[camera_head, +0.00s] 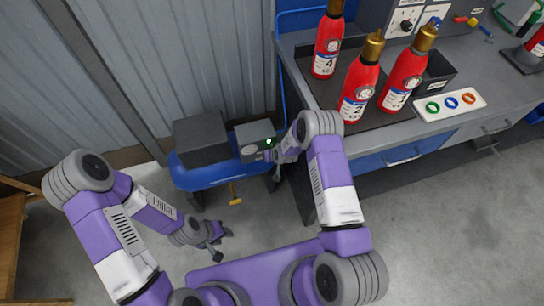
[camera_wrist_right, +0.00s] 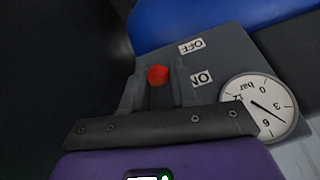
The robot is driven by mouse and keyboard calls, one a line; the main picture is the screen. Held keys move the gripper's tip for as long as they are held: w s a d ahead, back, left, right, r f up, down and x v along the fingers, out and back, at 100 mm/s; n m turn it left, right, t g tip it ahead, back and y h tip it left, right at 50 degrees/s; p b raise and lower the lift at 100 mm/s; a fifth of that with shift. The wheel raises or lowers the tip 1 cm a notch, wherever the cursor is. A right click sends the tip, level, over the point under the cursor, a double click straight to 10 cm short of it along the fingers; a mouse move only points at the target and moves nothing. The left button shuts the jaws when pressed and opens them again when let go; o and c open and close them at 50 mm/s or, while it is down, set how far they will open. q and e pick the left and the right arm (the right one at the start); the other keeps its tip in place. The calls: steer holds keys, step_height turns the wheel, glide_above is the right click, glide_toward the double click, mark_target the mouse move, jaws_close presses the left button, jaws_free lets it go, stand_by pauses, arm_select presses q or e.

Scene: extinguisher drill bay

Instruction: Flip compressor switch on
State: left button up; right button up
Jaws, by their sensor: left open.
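The compressor has a blue tank (camera_head: 215,175) and a grey switch box (camera_head: 252,133), left of the workbench. In the right wrist view, a red switch knob (camera_wrist_right: 157,75) shows between my right gripper's fingers (camera_wrist_right: 160,85). The knob appears level with the upside-down ON label (camera_wrist_right: 202,78); the OFF label (camera_wrist_right: 191,46) is farther up the picture. The switch lever below the knob is hidden, and I cannot tell whether the fingers touch it. In the head view, my right arm reaches the switch box and hides its front partly. My left gripper (camera_head: 215,246) is open and empty above the floor.
A pressure gauge (camera_wrist_right: 260,106) is right of the switch. The workbench (camera_head: 390,140) carries red extinguishers (camera_head: 360,85), a tray of coloured rings (camera_head: 449,104) and a dark bin (camera_head: 436,72). A corrugated wall (camera_head: 150,60) stands behind the compressor. Floor at lower right is clear.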

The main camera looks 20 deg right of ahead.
steer(key=shift+o, duration=1.2)
steer(key=a+p+v, duration=0.1)
steer(key=p+v, duration=0.1)
steer(key=v, duration=0.5)
steer(key=shift+d+r+p, duration=0.25)
steer(key=shift+d+p, duration=0.05)
steer(key=shift+d, duration=0.2)
steer(key=shift+s, duration=0.1)
steer(key=s+a+r+g+y, duration=0.1)
steer(key=s+a+g, duration=0.1)
steer(key=s, duration=1.1)
steer(key=s+a+r+m+g+y, duration=0.1)
steer(key=s+a, duration=0.4)
steer(key=s, duration=0.8)
steer(key=shift+r+g+y, duration=0.4)
steer(key=shift+r+g, duration=0.25)
steer(key=shift+g, duration=0.45)
